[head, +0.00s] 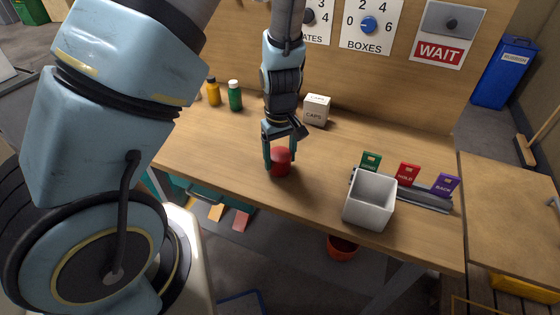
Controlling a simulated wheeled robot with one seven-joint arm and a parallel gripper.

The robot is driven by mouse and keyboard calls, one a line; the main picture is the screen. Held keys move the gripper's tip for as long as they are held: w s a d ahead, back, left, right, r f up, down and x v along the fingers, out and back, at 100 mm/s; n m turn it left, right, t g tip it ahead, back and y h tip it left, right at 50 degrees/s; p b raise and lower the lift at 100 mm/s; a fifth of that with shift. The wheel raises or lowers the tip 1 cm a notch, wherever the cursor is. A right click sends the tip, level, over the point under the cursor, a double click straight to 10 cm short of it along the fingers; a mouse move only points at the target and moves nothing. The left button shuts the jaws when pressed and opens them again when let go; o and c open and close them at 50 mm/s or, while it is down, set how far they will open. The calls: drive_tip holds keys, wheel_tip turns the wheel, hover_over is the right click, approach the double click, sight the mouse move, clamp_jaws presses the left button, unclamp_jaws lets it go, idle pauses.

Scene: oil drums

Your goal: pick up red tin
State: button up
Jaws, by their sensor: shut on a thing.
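The red tin (281,162) is a short red cylinder at the middle of the wooden workbench. My gripper (280,160) points down over it, with a finger on either side. The fingers are shut on the red tin. The tin looks upright, and its upper part is partly covered by the gripper. I cannot tell whether it touches the bench or is slightly above it.
A grey open box (369,199) stands to the right, beside a rack with green, red (407,174) and purple cards. A white "CAPS" box (316,110), a green bottle (235,96) and a yellow bottle (213,92) stand behind. The bench front edge is close.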

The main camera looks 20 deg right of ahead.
drive_tip(key=c, duration=0.4)
drive_tip(key=shift+c, duration=0.2)
drive_tip(key=shift+r, duration=0.1)
